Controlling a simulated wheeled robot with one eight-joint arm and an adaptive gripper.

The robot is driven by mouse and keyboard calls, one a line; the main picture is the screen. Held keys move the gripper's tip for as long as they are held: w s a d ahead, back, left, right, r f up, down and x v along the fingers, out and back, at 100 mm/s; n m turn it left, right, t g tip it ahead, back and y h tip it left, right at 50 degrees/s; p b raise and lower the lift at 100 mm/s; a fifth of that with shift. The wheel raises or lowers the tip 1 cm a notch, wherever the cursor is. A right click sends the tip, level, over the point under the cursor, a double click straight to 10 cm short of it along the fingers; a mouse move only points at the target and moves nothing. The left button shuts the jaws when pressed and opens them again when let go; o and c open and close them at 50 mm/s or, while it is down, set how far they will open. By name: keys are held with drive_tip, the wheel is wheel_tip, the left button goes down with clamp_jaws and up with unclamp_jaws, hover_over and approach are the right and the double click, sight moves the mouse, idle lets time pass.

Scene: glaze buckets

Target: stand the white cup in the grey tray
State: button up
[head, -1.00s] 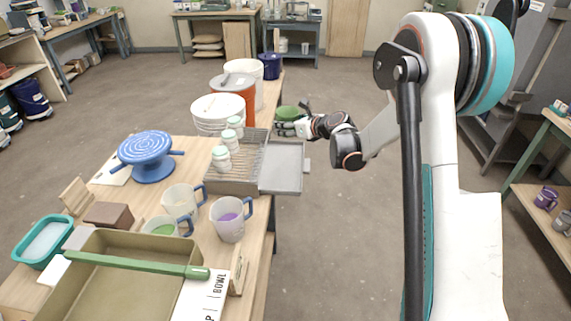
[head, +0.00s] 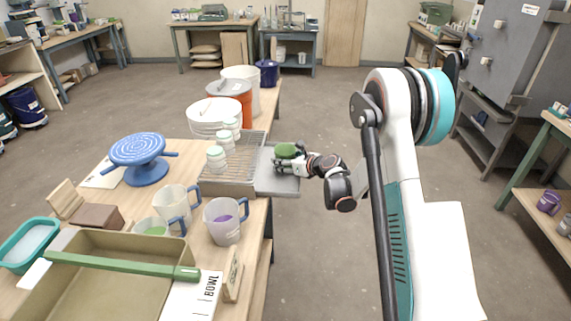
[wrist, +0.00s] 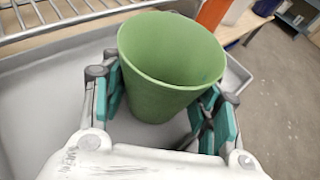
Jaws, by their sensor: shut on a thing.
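My gripper (head: 285,164) is shut on a green cup (head: 287,150), not a white one. In the wrist view the green cup (wrist: 170,70) is upright and empty, with teal finger pads on both sides. It is over the grey tray (head: 278,186), whose floor also shows around it in the wrist view (wrist: 40,110). I cannot tell whether its base touches the tray. White cups with blue handles stand on the table at left: one pale cup (head: 174,203), one with purple inside (head: 222,228) and a low one with green inside (head: 150,229).
A wire rack (head: 240,165) with several small white jars (head: 216,158) adjoins the tray on the left. White and orange buckets (head: 229,92) stand behind it. A blue turntable (head: 140,150) and an olive tray (head: 110,300) are farther left. Open floor lies to the right.

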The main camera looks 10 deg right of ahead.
drive_tip(key=shift+f, duration=0.15)
drive_tip(key=o, duration=1.2)
drive_tip(key=shift+o, duration=0.2)
drive_tip(key=shift+r, duration=0.3)
drive_tip(key=p+v, duration=0.3)
drive_tip(key=v, duration=0.9)
drive_tip(key=shift+f, duration=0.1)
